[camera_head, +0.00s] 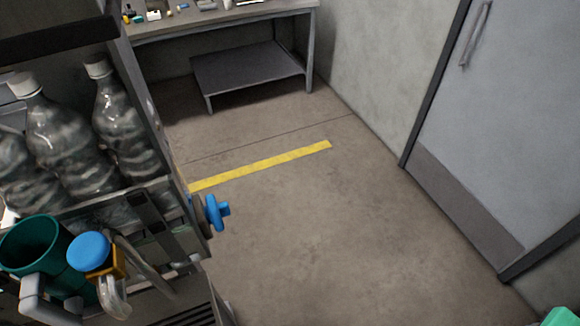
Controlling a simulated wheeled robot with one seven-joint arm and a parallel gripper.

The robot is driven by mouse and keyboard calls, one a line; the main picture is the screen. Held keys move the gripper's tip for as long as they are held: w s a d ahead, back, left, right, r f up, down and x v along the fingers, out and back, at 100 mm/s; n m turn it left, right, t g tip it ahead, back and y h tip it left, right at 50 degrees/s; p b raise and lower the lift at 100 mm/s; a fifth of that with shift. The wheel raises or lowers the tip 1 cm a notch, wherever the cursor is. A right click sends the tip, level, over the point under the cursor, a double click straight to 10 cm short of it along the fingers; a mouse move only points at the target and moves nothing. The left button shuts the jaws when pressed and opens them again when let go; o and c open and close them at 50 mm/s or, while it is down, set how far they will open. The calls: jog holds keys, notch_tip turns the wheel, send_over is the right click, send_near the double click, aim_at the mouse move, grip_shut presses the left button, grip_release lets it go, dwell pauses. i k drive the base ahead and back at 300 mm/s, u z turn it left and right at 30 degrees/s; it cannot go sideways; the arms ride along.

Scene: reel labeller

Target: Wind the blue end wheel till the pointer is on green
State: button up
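A blue wheel (216,211) sticks out from the right-hand end of the machine frame at the left, on a dark round hub (202,214). It is seen nearly edge-on, with blue lobes showing. A second blue part, a round cap (89,251), sits on a yellow-brown block nearer to me. I cannot see a pointer or a green mark on a scale in this view. My gripper is not in view.
Several clear bottles with white caps (119,128) stand in the frame beside a teal cup (36,246). A workbench (222,17) stands at the back. A grey door (503,120) is at the right. The floor right of the wheel is clear, with a yellow stripe (262,166).

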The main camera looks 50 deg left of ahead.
aim_at(214, 212)
jog(key=i, duration=0.85)
jog(key=z, duration=5.25)
jog(key=k, duration=1.75)
jog(key=z, duration=0.65)
